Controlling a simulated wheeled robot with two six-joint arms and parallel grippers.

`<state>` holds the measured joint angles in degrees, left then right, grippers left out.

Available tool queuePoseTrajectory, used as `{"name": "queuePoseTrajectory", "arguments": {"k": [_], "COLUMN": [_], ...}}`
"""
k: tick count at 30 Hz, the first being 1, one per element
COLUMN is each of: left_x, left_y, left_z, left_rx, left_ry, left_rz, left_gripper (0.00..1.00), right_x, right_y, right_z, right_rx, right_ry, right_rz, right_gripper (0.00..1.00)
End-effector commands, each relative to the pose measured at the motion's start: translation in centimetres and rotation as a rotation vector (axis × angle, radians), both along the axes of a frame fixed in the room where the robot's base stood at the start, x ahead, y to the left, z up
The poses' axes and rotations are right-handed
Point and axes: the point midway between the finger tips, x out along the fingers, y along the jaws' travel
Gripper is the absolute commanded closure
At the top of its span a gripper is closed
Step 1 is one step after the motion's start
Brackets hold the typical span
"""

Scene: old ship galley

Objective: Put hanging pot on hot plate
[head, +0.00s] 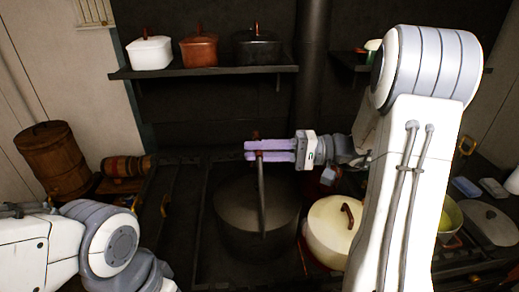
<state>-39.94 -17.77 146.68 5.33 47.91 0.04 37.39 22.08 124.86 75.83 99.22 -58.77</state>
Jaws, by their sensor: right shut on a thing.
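A large dark pot (245,230) with an upright bail handle is at the middle of the head view, over the dark stove top (185,215). My right gripper (252,150) reaches in from the right and is shut on the top of the handle, above the pot. I cannot tell whether the pot's base touches the stove or hangs just above it. No hot plate can be made out under the pot; the pot hides what is below it. My left arm shows at the lower left, but its gripper is out of view.
A cream lidded pot (335,232) stands close at the dark pot's right. A shelf (210,71) behind holds white (150,52), red-brown (199,50) and black (257,47) pots. A stovepipe (312,90) rises behind. A wooden barrel (52,157) stands left. The stove looks clear left of the dark pot.

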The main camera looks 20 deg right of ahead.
Motion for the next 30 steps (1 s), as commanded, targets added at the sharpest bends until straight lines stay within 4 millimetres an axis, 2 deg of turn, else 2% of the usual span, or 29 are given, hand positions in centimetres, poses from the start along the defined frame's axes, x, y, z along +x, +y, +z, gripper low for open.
{"name": "queuePoseTrajectory", "arguments": {"k": [4,11,18,30], "left_x": [0.0,0.0,0.0,0.0], "left_y": [0.0,0.0,0.0,0.0], "left_z": [0.5,0.8,1.4,1.2], "left_rx": [0.000,0.000,0.000,0.000], "left_ry": [0.000,0.000,0.000,0.000], "left_rz": [0.000,0.001,0.001,0.001], "left_gripper": [0.50,0.50,0.50,0.50], "right_x": [0.0,0.1,0.0,0.0], "right_y": [0.0,0.0,-0.1,-0.1], "right_z": [-1.6,-3.2,-6.0,-6.6], "right_rx": [0.006,0.005,0.006,0.002], "right_ry": [-0.004,-0.006,-0.005,-0.009], "right_rz": [0.000,-0.001,-0.002,-0.003], "right_gripper": [1.00,1.00,1.00,1.00]}}
